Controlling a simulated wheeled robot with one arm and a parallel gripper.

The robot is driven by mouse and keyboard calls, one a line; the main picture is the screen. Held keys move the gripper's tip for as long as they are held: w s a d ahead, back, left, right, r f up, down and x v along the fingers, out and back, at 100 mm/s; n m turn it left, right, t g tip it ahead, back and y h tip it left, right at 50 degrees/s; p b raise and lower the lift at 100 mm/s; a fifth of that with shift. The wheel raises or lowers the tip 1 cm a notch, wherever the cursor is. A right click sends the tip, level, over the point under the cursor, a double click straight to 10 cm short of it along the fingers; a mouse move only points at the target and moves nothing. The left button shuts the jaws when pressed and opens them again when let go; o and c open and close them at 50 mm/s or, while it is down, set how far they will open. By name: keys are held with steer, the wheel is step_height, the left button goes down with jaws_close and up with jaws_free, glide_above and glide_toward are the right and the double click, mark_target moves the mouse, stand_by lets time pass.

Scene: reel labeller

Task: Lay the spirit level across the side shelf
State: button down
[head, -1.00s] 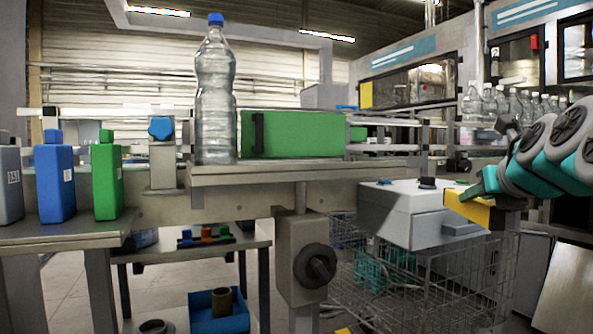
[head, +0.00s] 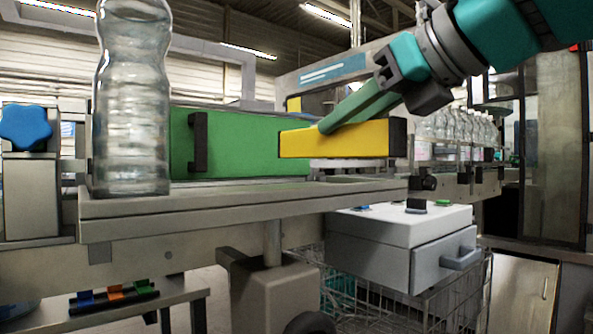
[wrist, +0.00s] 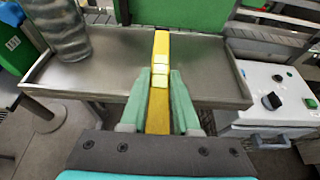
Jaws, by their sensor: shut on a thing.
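The spirit level (head: 345,141) is a yellow bar with a dark end cap at the right in the head view. My gripper (head: 328,124) is shut on it from above, its green fingers on either side of the bar in the wrist view (wrist: 161,74). The side shelf (head: 240,200) is a grey metal tray with a low rim, also in the wrist view (wrist: 110,66). The level is over the shelf's right part, its far end toward the green panel. It appears to be above the surface; its near end is hidden by my gripper.
A clear bottle (head: 132,110) stands on the shelf's left end. The green panel (head: 235,143) with a dark handle is behind the shelf. A grey control box (head: 400,238) with knobs is below right. The shelf between bottle and level is clear.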

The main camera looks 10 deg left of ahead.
steer(key=w+a, duration=0.2)
steer(key=a, duration=0.1)
steer(key=w+a+p, duration=0.1)
steer(key=w+a, duration=0.1)
steer(key=a, duration=0.2)
steer(key=w+a+f+p, duration=0.1)
steer(key=w+a, duration=0.2)
steer(key=a, duration=0.1)
steer(key=shift+w+f, duration=0.1)
steer(key=shift+f, duration=1.75)
steer(key=shift+b, duration=0.3)
steer(key=shift+f, duration=0.15)
steer(key=c, duration=0.7)
jaws_free()
steer(key=shift+o, duration=0.2)
steer(key=shift+r, duration=0.25)
steer(key=v, duration=1.1)
steer(key=shift+s+d+b, duration=0.3)
steer(key=shift+b, duration=0.15)
